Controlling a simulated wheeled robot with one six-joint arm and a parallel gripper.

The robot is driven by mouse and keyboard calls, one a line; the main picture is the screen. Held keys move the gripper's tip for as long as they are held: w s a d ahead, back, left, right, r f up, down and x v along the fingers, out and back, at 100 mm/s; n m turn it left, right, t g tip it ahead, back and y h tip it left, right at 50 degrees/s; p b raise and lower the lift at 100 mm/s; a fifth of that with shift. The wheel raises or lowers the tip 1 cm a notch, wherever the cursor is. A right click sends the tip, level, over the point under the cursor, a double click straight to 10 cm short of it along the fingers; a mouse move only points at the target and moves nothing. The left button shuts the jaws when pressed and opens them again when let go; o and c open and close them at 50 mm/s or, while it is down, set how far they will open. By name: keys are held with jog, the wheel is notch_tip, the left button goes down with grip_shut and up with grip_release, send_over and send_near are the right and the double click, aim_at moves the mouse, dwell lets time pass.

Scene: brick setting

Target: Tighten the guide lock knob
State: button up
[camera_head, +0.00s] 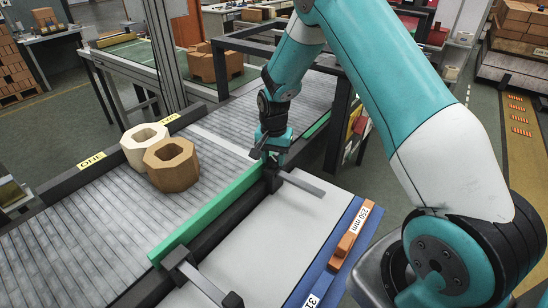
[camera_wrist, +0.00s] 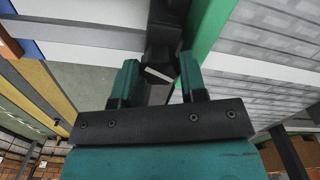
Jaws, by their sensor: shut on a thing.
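The green guide rail (camera_head: 212,214) runs along the near side of the roller conveyor (camera_head: 75,240). A dark clamp with a grey bar (camera_head: 303,184) sits at its far part. My gripper (camera_head: 270,158) points down over this clamp. In the wrist view my gripper (camera_wrist: 160,74) has its two teal fingers on either side of a dark part with a white mark, the lock knob (camera_wrist: 158,76). It is shut on the knob, whose shape is mostly hidden by the fingers. The green rail (camera_wrist: 208,30) passes right beside the fingers.
A second clamp (camera_head: 180,262) stands on the nearer end of the rail. A cream hollow block (camera_head: 143,135) and a tan one (camera_head: 171,172) stand on the conveyor. A blue strip (camera_head: 322,270) with orange pieces (camera_head: 346,244) and a "250 mm" label edges the pale panel (camera_head: 270,245).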

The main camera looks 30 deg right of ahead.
aim_at(273, 159)
jog(key=shift+r+m, duration=0.1)
jog(key=shift+m, duration=0.2)
jog(key=o, duration=0.9)
notch_tip(273, 159, up, 17)
jog(key=shift+r+b, duration=0.2)
jog(key=shift+b, duration=1.05)
jog(key=shift+a, duration=0.1)
jog(key=s+a+r+n+y, duration=0.1)
jog(key=s+a+n, duration=0.4)
jog(key=s, duration=0.5)
jog(key=s+a+r+n+y, duration=0.1)
jog(key=s+a+r+n, duration=0.1)
jog(key=s+a+n, duration=0.4)
jog(key=s+a+r+n+y, duration=0.2)
jog(key=s+a+n, duration=0.4)
jog(key=s, duration=0.8)
jog(key=shift+a, duration=0.65)
